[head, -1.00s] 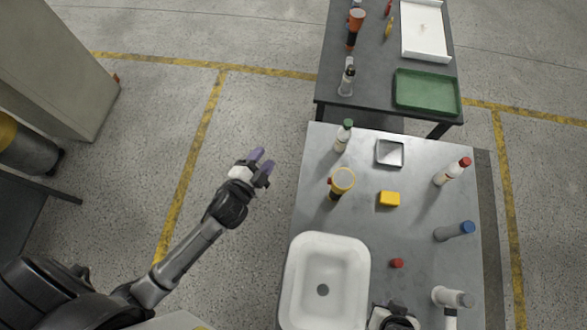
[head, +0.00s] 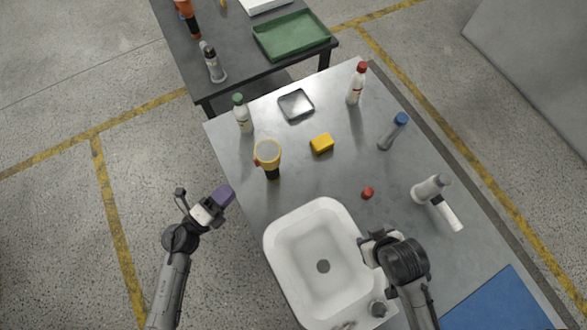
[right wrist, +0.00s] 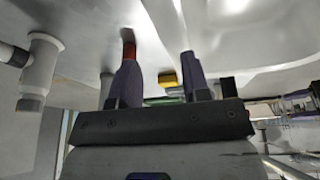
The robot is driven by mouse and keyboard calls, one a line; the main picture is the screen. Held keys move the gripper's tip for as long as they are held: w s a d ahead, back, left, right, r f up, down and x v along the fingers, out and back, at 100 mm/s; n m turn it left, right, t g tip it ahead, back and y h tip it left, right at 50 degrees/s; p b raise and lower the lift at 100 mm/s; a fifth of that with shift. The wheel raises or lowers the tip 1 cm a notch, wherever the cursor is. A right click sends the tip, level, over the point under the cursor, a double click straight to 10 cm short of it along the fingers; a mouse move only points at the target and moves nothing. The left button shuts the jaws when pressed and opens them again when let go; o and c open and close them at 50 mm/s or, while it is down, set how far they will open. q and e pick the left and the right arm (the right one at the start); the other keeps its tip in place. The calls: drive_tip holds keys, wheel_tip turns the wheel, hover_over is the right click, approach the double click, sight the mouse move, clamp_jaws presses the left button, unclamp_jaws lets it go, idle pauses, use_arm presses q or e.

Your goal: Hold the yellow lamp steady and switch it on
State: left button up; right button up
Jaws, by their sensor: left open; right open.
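The yellow lamp (head: 268,153) stands upright on the grey table near its left edge, with a yellow head, a dark handle and a small red part on its left side. My left gripper (head: 224,196) is open and empty, with purple fingers, to the lower left of the lamp and apart from it. My right gripper (head: 374,245) is by the right rim of the sink, well away from the lamp; its fingertips are partly hidden by the arm in the head view. In the right wrist view its two fingers (right wrist: 160,78) are apart, with nothing held between them.
The white sink (head: 285,232) lies between my arms. Near the lamp are a green-capped bottle (head: 243,115), a yellow block (head: 321,143) and a metal tray (head: 296,93). A red cap (head: 367,192) and a white-grey tool (head: 430,190) lie right. Table space between lamp and sink is clear.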

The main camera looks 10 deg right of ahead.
drive_tip(key=o, duration=0.6)
drive_tip(key=w+r+n+t, duration=0.1)
drive_tip(key=w+r, duration=0.1)
drive_tip(key=w, duration=0.3)
drive_tip(key=w+d+r+n+t, duration=0.1)
drive_tip(key=w+r, duration=0.2)
drive_tip(key=w, duration=0.2)
drive_tip(key=shift+w+r+t+h, duration=0.3)
drive_tip(key=shift+w+t, duration=0.05)
drive_tip(key=shift+t, duration=0.05)
drive_tip(key=o, duration=0.4)
drive_tip(key=w+n, duration=0.1)
drive_tip(key=w, duration=0.1)
drive_tip(key=w+n+t+h, duration=0.1)
drive_tip(key=w, duration=0.2)
drive_tip(key=w+d+n+t, duration=0.1)
drive_tip(key=w, duration=0.1)
drive_tip(key=shift+w+n, duration=0.3)
drive_tip(key=shift+o, duration=0.2)
drive_tip(key=m+t+y, duration=0.3)
drive_tip(key=m+y, duration=1.2)
drive_tip(key=m, duration=1.9)
approach(267, 150)
drive_tip(key=shift+n, duration=0.3)
drive_tip(key=x, duration=1)
